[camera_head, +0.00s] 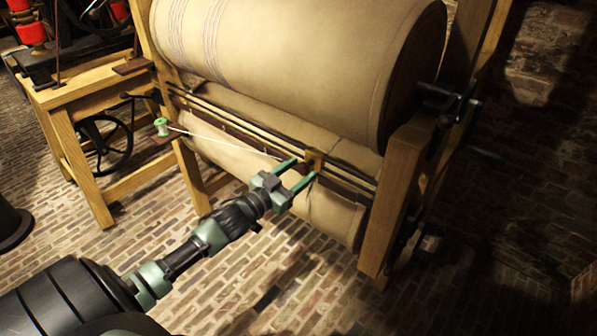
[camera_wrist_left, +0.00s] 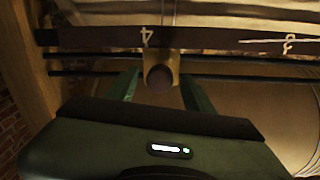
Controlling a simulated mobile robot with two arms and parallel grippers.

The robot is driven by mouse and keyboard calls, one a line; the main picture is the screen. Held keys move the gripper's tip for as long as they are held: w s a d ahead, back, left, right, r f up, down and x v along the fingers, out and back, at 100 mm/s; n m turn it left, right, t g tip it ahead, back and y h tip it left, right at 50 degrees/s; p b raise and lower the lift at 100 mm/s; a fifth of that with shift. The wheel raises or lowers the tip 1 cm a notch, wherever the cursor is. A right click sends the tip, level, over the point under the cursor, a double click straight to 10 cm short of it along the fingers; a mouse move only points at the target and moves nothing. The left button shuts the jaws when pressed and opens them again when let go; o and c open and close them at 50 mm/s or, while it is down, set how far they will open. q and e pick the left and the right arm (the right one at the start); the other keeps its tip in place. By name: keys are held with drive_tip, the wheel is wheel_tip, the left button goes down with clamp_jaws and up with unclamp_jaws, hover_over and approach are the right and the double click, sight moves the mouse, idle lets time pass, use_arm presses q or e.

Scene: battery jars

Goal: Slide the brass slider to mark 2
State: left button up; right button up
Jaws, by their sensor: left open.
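The brass slider (camera_head: 315,157) is a small block on the dark rails at the front of the wooden roller frame, near its right end. In the left wrist view the slider (camera_wrist_left: 174,62) has a dark round knob and sits just below and slightly right of the mark 4 (camera_wrist_left: 147,37) on the dark scale strip (camera_wrist_left: 215,42). The mark 3 (camera_wrist_left: 289,44) is farther right in that view. Mark 2 is not visible. My left gripper (camera_head: 306,168) is open, with one green finger on each side of the slider; contact cannot be told.
A large cloth roll (camera_head: 300,60) hangs above the rails, and a lower roll (camera_head: 235,165) lies beneath. A white thread (camera_head: 225,138) runs from a green spool (camera_head: 161,127) toward the slider. A wooden post (camera_head: 395,200) stands right of the slider. The brick floor (camera_head: 250,275) is open in front.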

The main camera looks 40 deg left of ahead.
use_arm(q)
clamp_jaws()
idle(1.3)
